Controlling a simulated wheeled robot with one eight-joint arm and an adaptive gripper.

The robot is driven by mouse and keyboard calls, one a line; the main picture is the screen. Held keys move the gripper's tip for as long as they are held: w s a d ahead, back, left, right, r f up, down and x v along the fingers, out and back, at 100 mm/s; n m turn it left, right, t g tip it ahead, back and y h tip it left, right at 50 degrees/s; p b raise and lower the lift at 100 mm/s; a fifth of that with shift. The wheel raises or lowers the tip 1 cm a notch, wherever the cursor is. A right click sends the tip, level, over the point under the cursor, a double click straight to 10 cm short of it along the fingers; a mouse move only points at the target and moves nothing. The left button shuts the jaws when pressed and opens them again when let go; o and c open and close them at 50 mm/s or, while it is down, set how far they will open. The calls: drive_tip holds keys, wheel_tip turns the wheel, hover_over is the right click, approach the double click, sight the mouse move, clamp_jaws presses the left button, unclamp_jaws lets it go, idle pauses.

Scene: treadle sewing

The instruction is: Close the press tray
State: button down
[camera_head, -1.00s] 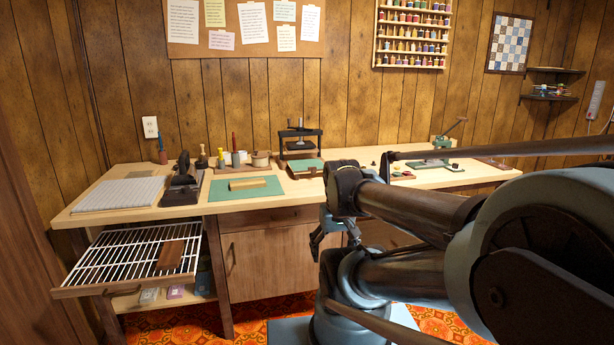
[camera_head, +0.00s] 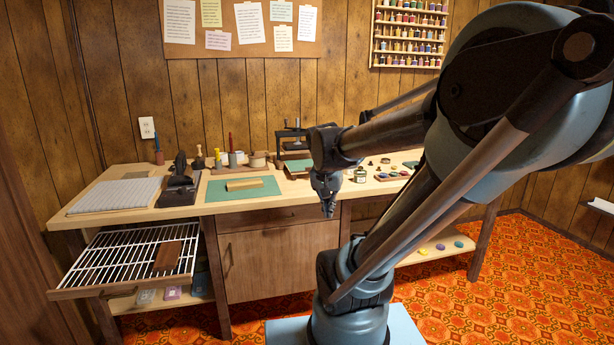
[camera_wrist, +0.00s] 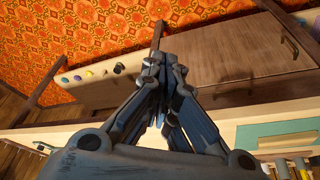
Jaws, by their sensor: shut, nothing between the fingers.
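A small dark press (camera_head: 291,136) stands at the back of the bench. A green-topped flat piece (camera_head: 297,165) sits at its front, partly hidden by my arm; I cannot tell if it is the press tray. A wooden-framed tray with a white wire rack (camera_head: 110,262) juts out under the left end of the bench, with a dark brown board (camera_head: 167,256) on it. My gripper (camera_head: 328,210) is shut and empty, pointing down in front of the bench's front edge, right of the wire-rack tray and apart from it. In the wrist view its fingers (camera_wrist: 166,65) are together.
The bench top (camera_head: 120,178) holds a green mat (camera_head: 222,190) with a wooden block, a pale ribbed board (camera_head: 118,195), tools and a small jar (camera_head: 360,175). A closed cupboard (camera_head: 270,260) is below. The patterned floor (camera_head: 500,280) is clear at right.

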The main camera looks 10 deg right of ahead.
sight(301, 165)
drive_tip(key=w+a+r+m+t+h, duration=0.1)
drive_tip(key=w+r+m, duration=0.15)
drive_tip(key=w, duration=0.65)
drive_tip(key=w+a+r+m+t+h, duration=0.15)
drive_tip(key=w+m, duration=0.25)
drive_tip(key=w, duration=0.6)
drive_tip(key=w+a+r+m, duration=0.2)
drive_tip(key=w+m, duration=0.2)
drive_tip(key=w, duration=0.5)
drive_tip(key=x, duration=1)
drive_tip(key=shift+d+f, duration=0.1)
drive_tip(key=shift+d, duration=0.1)
drive_tip(key=shift+w, duration=1.15)
drive_tip(key=shift+w+a, duration=0.1)
drive_tip(key=shift+w, duration=0.8)
drive_tip(key=w, duration=0.4)
drive_tip(key=w+a, duration=0.1)
drive_tip(key=w, duration=0.9)
drive_tip(key=shift+w+a, duration=0.1)
drive_tip(key=shift+a, duration=0.1)
